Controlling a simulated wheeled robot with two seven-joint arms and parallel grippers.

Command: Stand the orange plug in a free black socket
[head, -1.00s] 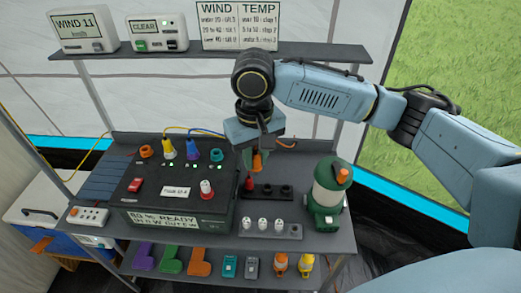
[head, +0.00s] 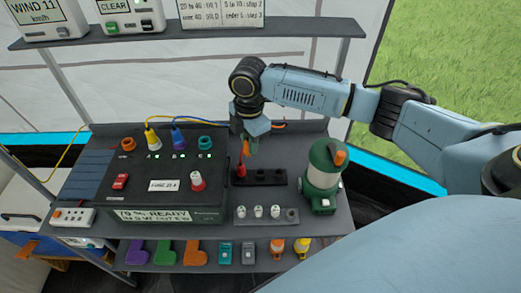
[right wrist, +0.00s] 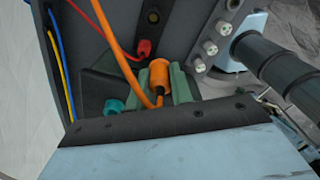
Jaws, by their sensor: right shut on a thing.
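My right gripper (head: 252,147) is shut on the orange plug (right wrist: 159,76), which sits between the two fingertips with its orange cable trailing from it. They are above the back part of the table, just behind the black socket strip (head: 270,180). In the right wrist view the strip (right wrist: 150,33) lies beyond the plug, and the plug looks apart from it. A red plug (head: 240,169) stands in the strip's left socket. The middle and right sockets look empty. In the head view the fingers mostly hide the orange plug. My left gripper is not in view.
A power box (head: 150,205) with yellow and blue plugs stands left of the strip. A green lantern (head: 322,180) stands to its right. A grey strip with white plugs (head: 241,221) lies in front. A shelf (head: 190,33) runs above the back.

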